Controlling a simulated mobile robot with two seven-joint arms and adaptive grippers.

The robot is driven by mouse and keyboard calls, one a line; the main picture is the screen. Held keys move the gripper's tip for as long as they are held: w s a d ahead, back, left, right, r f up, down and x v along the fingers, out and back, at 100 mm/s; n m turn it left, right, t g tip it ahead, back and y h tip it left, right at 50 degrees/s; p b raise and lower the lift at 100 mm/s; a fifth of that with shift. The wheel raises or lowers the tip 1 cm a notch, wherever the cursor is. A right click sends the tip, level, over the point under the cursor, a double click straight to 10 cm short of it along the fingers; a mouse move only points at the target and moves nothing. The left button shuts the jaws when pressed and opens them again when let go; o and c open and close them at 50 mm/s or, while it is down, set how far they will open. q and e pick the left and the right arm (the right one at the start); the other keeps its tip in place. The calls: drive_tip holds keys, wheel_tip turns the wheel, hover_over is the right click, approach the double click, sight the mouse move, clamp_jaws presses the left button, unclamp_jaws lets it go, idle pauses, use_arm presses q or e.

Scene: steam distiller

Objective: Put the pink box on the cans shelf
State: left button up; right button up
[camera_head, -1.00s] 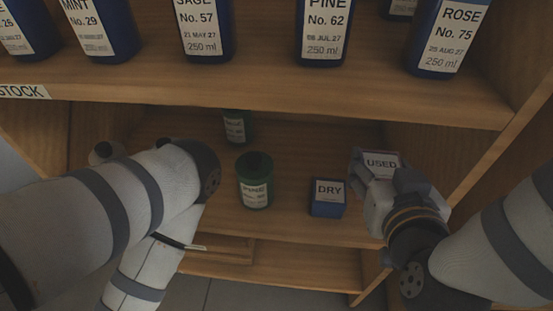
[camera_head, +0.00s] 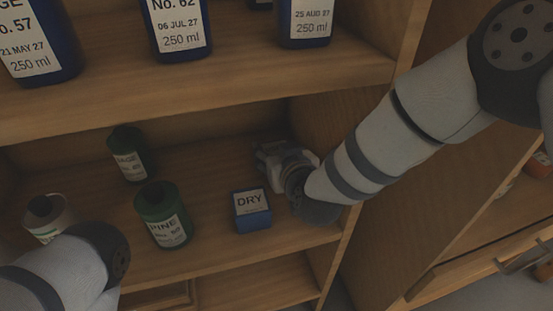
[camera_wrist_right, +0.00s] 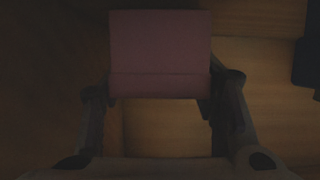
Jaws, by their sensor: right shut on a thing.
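The pink box (camera_wrist_right: 160,50) fills the top middle of the right wrist view, between the two fingers of my right gripper (camera_wrist_right: 162,88). In the head view my right gripper (camera_head: 270,153) is inside the shelf that bears the green cans, at its right end near the side wall; I cannot make out the box there. I cannot tell whether the box touches the shelf board. On this cans shelf (camera_head: 215,220) stand a green PINE can (camera_head: 163,215), a green SAGE can (camera_head: 128,155) behind it, and a white can (camera_head: 45,212). My left gripper is out of view.
A blue DRY box (camera_head: 252,210) stands on the same shelf, just left of and in front of my right gripper. Blue bottles (camera_head: 180,30) stand on the shelf above, whose board (camera_head: 200,95) overhangs. A wooden side wall (camera_head: 320,140) bounds the right.

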drive_tip(key=shift+f, duration=0.9)
drive_tip(key=shift+r, duration=0.25)
drive_tip(key=o, duration=1.4)
drive_tip(key=shift+f, duration=0.2)
drive_tip(key=shift+o, duration=0.2)
drive_tip(key=shift+r, duration=0.15)
drive_tip(key=shift+s+d+r, duration=0.1)
drive_tip(key=shift+s+r, duration=0.1)
drive_tip(key=shift+s, duration=0.1)
drive_tip(key=p+v, duration=0.3)
drive_tip(key=v, duration=0.8)
drive_tip(key=shift+s+d+r, duration=0.1)
drive_tip(key=shift+s, duration=0.05)
